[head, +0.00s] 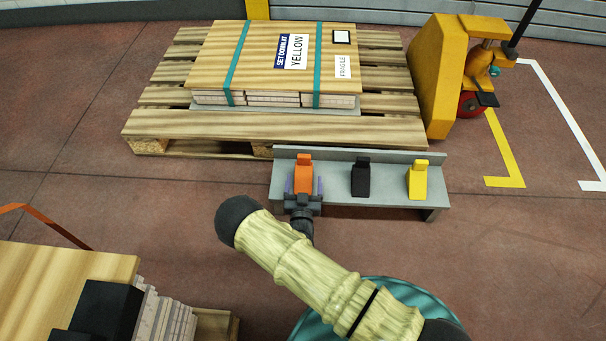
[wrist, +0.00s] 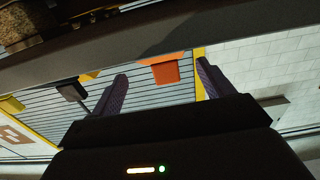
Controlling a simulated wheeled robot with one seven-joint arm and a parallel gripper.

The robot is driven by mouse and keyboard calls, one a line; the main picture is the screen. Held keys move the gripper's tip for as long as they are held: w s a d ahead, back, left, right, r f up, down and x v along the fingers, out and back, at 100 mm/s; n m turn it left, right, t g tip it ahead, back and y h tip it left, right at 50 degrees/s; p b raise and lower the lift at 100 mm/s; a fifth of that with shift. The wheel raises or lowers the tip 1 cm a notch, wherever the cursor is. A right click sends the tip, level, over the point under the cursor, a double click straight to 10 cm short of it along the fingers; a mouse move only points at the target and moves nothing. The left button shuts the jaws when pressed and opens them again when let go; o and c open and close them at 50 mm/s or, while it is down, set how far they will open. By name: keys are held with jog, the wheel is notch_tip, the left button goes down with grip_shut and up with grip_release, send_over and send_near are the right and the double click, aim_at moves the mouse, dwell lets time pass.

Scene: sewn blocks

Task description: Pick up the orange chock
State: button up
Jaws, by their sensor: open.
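The orange chock (head: 304,172) sits at the left end of a low grey bench in the head view. A black chock (head: 361,177) stands in the middle of the bench and a yellow chock (head: 418,180) at its right. My gripper (head: 304,188) is at the orange chock, with a purple finger on either side of it. In the wrist view the orange chock (wrist: 165,70) shows between the two spread fingers of my gripper (wrist: 162,82). The gripper is open. The gripper body hides the chock's lower front, and contact with the fingers cannot be told.
The grey bench (head: 390,199) stands in front of a wooden pallet (head: 390,130) with a strapped yellow-wood load (head: 260,55). A yellow pallet jack (head: 440,75) is at the right. Another stack (head: 60,265) is at the lower left. Floor right of the bench is clear.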

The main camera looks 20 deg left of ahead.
aim_at(304, 170)
jog(key=shift+w+a+f+b, duration=0.25)
jog(key=shift+w+b, duration=0.3)
jog(key=shift+b, duration=0.25)
jog(key=b+x, duration=0.2)
jog(key=shift+w+a+f, duration=0.1)
jog(key=shift+w+a, duration=0.1)
jog(key=shift+w, duration=0.15)
jog(key=shift+w+a+r+b, duration=0.15)
jog(key=shift+w+r+b, duration=0.1)
jog(key=shift+w+b, duration=0.3)
jog(key=shift+w, duration=0.1)
jog(key=c, duration=1.3)
